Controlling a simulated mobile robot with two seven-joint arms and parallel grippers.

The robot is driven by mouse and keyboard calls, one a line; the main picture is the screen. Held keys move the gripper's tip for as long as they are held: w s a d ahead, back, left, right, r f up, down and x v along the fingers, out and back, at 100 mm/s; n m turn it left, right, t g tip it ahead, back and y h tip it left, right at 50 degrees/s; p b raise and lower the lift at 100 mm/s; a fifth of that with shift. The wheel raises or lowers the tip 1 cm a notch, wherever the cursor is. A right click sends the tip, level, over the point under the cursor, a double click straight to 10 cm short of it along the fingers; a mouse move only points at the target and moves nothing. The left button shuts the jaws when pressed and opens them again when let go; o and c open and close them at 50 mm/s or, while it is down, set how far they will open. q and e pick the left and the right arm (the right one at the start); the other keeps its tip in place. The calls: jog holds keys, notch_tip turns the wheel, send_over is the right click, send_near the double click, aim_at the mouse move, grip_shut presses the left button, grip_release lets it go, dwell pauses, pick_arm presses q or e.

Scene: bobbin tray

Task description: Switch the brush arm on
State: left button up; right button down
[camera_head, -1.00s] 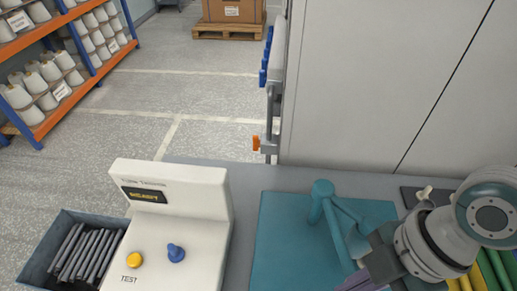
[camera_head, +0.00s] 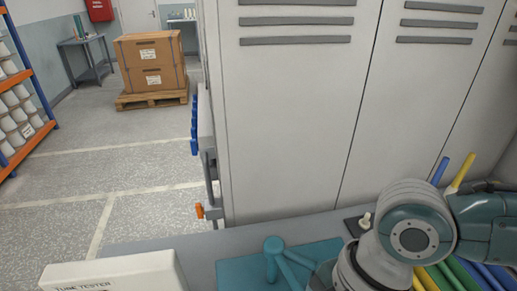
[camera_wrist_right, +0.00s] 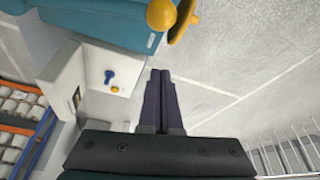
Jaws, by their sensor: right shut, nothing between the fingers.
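No part is clearly marked as the brush arm. A teal post with slanting bars (camera_head: 274,262) stands on a teal mat (camera_head: 232,271) in the head view. In the right wrist view my right gripper (camera_wrist_right: 162,73) is shut and empty. A teal body (camera_wrist_right: 115,25) with a yellow rounded knob (camera_wrist_right: 161,14) and a yellow disc (camera_wrist_right: 186,23) lies above its fingertips there, with a visible gap. I cannot match this body to the head view. My right arm crosses the head view's lower right, its fingers out of that frame. My left gripper is not in view.
The white tube tester (camera_head: 112,274) is cut off at lower left; its blue knob (camera_wrist_right: 109,77) and yellow button (camera_wrist_right: 115,90) show in the wrist view. Tall grey lockers (camera_head: 290,120) stand behind the bench. An orange handle (camera_head: 200,211) sits at their left side. Coloured tubes (camera_head: 460,172) lie right.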

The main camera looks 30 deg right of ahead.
jog(key=v, duration=0.6)
jog(key=shift+d+r, duration=0.15)
jog(key=shift+r, duration=0.2)
